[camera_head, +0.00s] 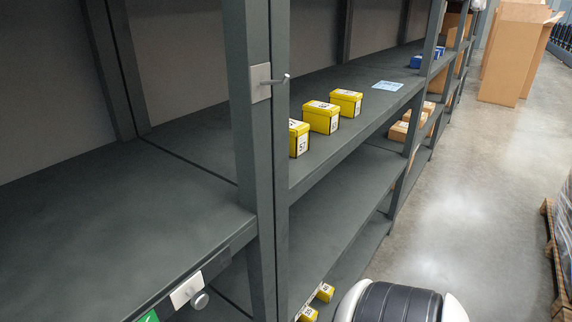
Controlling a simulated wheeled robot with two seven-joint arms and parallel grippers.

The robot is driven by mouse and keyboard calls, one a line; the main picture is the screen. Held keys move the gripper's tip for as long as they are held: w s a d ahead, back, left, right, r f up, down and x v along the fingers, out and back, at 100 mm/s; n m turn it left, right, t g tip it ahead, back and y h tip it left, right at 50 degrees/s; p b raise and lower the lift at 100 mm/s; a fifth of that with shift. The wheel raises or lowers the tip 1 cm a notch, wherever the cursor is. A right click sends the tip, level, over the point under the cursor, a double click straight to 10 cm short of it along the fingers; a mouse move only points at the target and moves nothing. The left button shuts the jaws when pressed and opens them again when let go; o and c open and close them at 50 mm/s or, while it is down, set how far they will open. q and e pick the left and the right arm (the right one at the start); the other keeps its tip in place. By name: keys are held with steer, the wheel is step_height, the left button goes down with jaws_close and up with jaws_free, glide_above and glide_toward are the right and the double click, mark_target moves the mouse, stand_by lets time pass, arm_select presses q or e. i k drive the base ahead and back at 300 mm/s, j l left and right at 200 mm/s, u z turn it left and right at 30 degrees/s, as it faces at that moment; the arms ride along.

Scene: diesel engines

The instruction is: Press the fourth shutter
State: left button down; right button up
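No shutter can be clearly made out in the head view. A light plate with a protruding peg (264,82) is fixed to the grey shelf post (262,150). A second white plate with a round knob (197,299) sits on the front edge of the near shelf, at the lower left. I cannot tell whether either is part of a shutter. Neither of my grippers is in view.
Grey shelving (130,220) fills the left and middle. Several yellow boxes (321,117) stand on a shelf. A blue-white label (388,86) lies farther along. Tall cardboard boxes (507,55) stand at the back right.

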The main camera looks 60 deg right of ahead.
mark_target(191, 288)
steer(key=z, duration=1.15)
